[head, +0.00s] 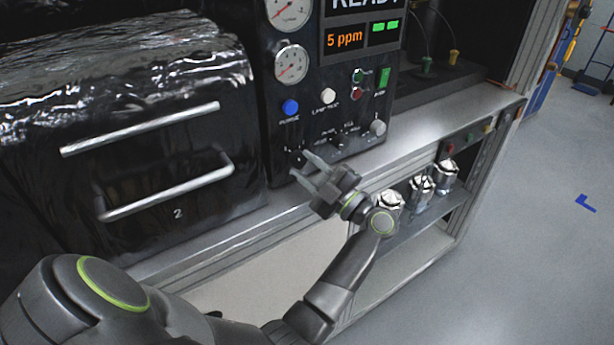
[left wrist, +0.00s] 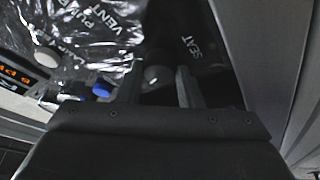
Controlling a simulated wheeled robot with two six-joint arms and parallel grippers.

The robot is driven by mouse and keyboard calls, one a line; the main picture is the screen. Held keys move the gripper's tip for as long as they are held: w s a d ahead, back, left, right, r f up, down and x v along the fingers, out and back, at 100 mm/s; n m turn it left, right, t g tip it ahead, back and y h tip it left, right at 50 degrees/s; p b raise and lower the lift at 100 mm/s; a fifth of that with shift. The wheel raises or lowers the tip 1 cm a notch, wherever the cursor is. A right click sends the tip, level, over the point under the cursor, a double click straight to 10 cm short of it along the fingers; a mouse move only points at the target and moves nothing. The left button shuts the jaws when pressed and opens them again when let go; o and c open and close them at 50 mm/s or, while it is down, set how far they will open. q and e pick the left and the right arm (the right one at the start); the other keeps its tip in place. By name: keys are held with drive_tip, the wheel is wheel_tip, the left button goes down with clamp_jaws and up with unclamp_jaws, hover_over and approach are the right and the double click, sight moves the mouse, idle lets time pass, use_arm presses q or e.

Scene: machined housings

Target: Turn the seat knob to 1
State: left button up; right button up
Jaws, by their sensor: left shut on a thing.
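The seat knob (left wrist: 156,76) is a dark knob with a pale glint, in the left wrist view. It sits between the two fingers of my left gripper (left wrist: 160,88), below the label SEAT (left wrist: 191,46). My left gripper is shut on it. In the head view the fingertips of my left gripper (head: 303,165) reach the lower left of the black control panel (head: 330,115). The fingers and the dark panel make the knob hard to see there. The knob's pointer and its numbers cannot be read. My right gripper is not in view.
Above the knob are a blue button (head: 290,107), a white button (head: 328,95) and gauges (head: 291,64). A black unit with drawer handles (head: 165,187) stands left. Metal housings (head: 421,186) stand on a shelf right of my wrist. Open floor lies at the far right.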

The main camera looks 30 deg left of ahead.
use_arm(q)
drive_tip(key=shift+n+g+b, duration=0.35)
drive_tip(key=shift+n+g, duration=0.05)
drive_tip(key=shift+n, duration=0.2)
drive_tip(key=o, duration=1)
drive_tip(key=shift+c, duration=0.2)
